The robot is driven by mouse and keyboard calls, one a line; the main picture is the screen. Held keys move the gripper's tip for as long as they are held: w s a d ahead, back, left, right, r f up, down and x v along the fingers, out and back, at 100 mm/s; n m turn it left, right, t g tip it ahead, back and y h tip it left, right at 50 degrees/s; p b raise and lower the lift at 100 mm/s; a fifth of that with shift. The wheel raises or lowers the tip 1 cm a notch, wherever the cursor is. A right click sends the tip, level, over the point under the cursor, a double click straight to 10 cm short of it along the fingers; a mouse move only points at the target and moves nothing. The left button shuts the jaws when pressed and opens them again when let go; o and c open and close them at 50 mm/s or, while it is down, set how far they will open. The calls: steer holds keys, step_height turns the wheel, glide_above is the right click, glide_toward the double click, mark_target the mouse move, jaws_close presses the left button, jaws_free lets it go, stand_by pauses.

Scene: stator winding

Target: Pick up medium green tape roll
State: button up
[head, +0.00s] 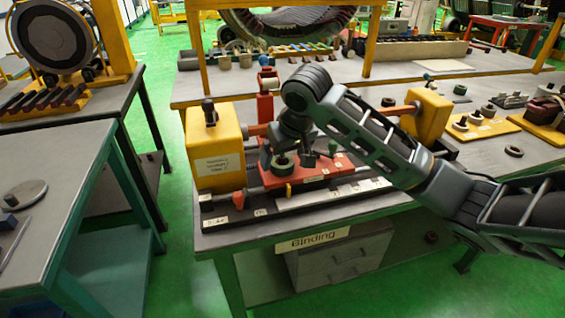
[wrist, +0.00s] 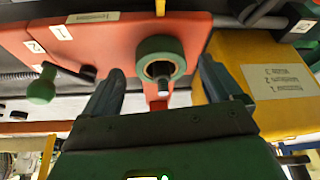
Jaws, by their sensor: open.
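A green tape roll (wrist: 160,45) with a tan inner ring lies on a red plate (wrist: 95,50) in the wrist view. A peg-like tip shows at its centre. In the head view the roll (head: 282,164) is at the left end of the red plate (head: 318,172). My gripper (wrist: 162,70) is open, one finger on each side of the roll in the picture. I cannot tell whether either finger touches it. In the head view my gripper (head: 297,154) is over the plate, partly hidden by my wrist.
A yellow block (head: 216,150) with a label stands close to the left of the plate, and near one finger in the wrist view (wrist: 265,70). A green knob (wrist: 43,86) sticks up from the plate. A second yellow block (head: 428,115) stands to the right.

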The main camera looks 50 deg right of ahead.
steer(key=shift+w+f, duration=0.2)
steer(key=shift+f, duration=0.35)
steer(key=shift+c, duration=0.3)
steer(key=c, duration=1.1)
